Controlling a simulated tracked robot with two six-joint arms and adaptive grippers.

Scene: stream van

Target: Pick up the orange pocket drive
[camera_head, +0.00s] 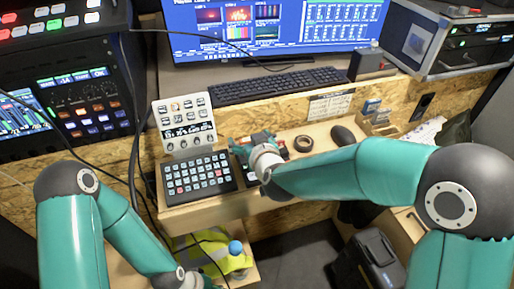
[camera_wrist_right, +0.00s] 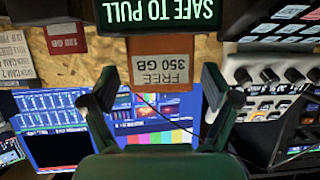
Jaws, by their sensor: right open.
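In the right wrist view, which is upside down, an orange pocket drive (camera_wrist_right: 160,72) carries a pale label reading FREE 350 GB. It sits below a dark unit with a green SAFE TO PULL display (camera_wrist_right: 160,14); whether the drive is plugged into it I cannot tell. My right gripper (camera_wrist_right: 158,86) is open, with one finger on each side of the drive and visible gaps between. In the head view my right gripper (camera_head: 259,140) is over the desk beside the keypad, and I cannot make out the orange drive there.
A black keypad (camera_head: 199,177) and a tilted white panel (camera_head: 184,125) stand left of my right gripper. A tape roll (camera_head: 303,144) and black mouse (camera_head: 342,135) lie to its right. A red labelled piece (camera_wrist_right: 64,39) is left of the drive in the wrist view.

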